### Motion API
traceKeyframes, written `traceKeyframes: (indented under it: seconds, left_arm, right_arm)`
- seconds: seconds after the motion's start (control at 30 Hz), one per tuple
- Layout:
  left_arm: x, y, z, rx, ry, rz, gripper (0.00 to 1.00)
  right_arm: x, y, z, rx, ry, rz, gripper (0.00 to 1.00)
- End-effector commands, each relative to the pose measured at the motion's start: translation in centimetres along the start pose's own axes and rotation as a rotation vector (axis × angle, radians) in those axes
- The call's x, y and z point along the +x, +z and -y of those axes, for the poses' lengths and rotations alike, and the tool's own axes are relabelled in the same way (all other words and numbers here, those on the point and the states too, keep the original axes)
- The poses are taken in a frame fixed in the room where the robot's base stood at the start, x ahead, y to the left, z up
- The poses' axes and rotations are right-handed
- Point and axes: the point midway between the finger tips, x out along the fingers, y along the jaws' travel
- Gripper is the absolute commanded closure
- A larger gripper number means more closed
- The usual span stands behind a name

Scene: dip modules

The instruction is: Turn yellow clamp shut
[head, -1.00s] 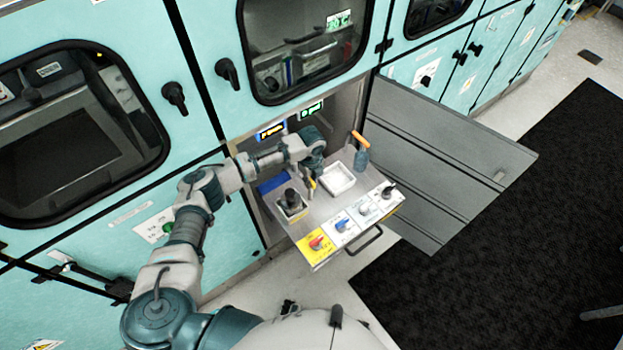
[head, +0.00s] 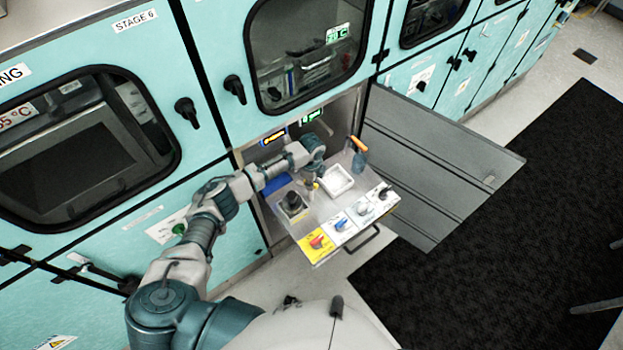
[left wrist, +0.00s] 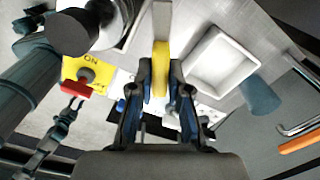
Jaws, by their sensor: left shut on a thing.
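The yellow clamp (left wrist: 161,66) shows in the left wrist view as a long yellow bar with a grey far end. My left gripper (left wrist: 161,78) is shut on it, one dark finger on each side. In the head view the left gripper (head: 314,180) is over the pull-out metal shelf (head: 318,212), and the clamp is small and mostly hidden there. I cannot tell from these views how far the clamp is turned. A small dark claw-like part (left wrist: 66,118) at lower left of the wrist view may be my right gripper; its state is unclear.
A dark knob (head: 293,200) stands left. A red switch on yellow (head: 317,241) and other switches line the front edge. An open grey door (head: 435,165) is at right.

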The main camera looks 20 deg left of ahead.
Motion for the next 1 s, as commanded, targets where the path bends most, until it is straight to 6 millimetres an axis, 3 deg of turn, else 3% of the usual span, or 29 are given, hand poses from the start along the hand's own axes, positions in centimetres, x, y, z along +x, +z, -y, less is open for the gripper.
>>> traceKeyframes:
  seconds: [0.03,0.4,1.0]
  left_arm:
    - [-0.7,0.2,0.1,-0.048,-0.004,0.001,1.0]
    - [-0.5,0.3,0.1,-0.401,-0.002,0.004,1.0]
    - [-0.3,0.3,0.0,-0.922,-0.001,0.004,1.0]
  right_arm:
    - [-1.0,-0.2,-0.1,0.0,0.001,-0.001,0.6]
    - [-4.2,-0.7,-0.1,0.0,0.001,-0.003,0.6]
    - [-7.9,-1.1,-0.2,0.0,0.001,-0.005,0.6]
